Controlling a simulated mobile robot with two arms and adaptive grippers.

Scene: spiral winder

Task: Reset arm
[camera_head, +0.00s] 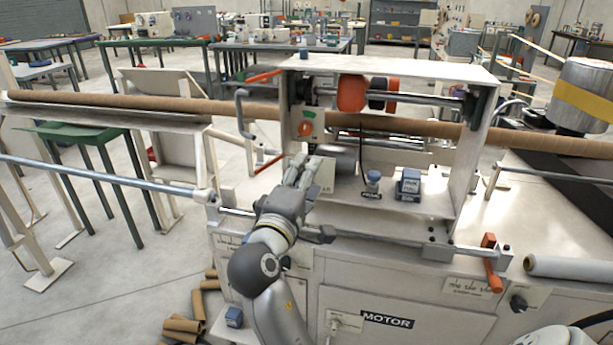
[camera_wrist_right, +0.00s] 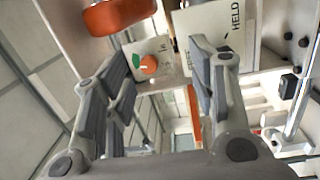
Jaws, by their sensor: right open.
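My right gripper (camera_head: 297,168) is open and empty in front of the left side of the winder's white frame. Its two fingers stand apart in the right wrist view (camera_wrist_right: 158,68). A white plate lettered HELD (camera_wrist_right: 222,30) is partly behind the right finger. No part is clearly marked as the reset arm. A grey bent lever (camera_head: 242,108) stands left of the frame, and an orange-handled lever (camera_head: 492,265) is at the front right.
A long brown tube (camera_head: 190,104) runs across the machine. Orange rollers (camera_head: 352,93) sit under the frame top. Cut brown tubes (camera_head: 185,327) lie on the floor. A grey rail (camera_head: 95,175) reaches out left.

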